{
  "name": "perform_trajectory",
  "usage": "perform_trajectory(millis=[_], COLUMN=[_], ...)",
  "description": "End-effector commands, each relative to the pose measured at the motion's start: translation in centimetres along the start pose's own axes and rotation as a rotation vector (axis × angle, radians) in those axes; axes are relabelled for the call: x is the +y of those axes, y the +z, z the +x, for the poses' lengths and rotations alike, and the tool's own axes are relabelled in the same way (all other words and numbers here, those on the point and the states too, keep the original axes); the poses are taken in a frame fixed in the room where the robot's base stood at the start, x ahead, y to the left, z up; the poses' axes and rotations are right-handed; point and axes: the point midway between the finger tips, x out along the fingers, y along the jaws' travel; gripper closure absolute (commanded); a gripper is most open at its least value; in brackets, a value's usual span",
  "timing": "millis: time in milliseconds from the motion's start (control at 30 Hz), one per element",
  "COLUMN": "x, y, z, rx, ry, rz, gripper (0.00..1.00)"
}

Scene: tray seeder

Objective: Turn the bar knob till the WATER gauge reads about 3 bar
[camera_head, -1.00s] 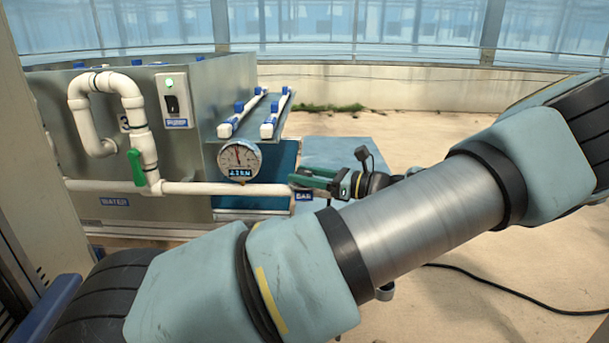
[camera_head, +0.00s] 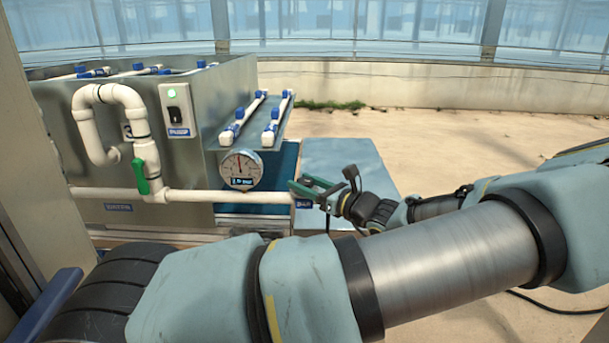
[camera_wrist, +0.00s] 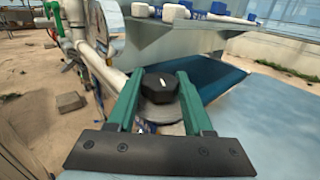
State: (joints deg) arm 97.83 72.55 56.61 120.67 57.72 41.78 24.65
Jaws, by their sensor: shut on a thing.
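The WATER gauge (camera_head: 241,168) is a round white dial on the white pipe in the head view. Its needle stands near upright; the small readout below is too blurred to read surely. The bar knob (camera_wrist: 160,88) is black and many-sided, with a short white mark on top, in the wrist view. My gripper (camera_wrist: 160,93) has its green fingers on either side of the knob, shut on it. In the head view my gripper (camera_head: 306,188) is at the right end of the pipe, where the fingers hide the knob.
The white pipe (camera_head: 215,196) runs left to a green valve handle (camera_head: 140,176). A pump switch box (camera_head: 180,108) with a lit green lamp is on the metal tank. White pipes with blue fittings (camera_head: 240,118) lie on the shelf above the gauge. Open floor lies to the right.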

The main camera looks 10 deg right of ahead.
Motion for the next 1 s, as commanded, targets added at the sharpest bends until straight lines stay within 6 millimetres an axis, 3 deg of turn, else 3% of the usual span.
perform_trajectory(millis=[467, 500, 733, 1000], x=[0.00, 0.00, 0.01, 0.01], y=[0.11, 0.11, 0.07, 0.02], z=[-0.01, -0.01, -0.02, -0.13], rx=[0.001, 0.001, 0.001, 0.002], ry=[-0.069, -0.069, -0.068, -0.068], rz=[0.000, -0.001, 0.000, 0.000], gripper=[1.00, 0.45, 0.20, 0.19])
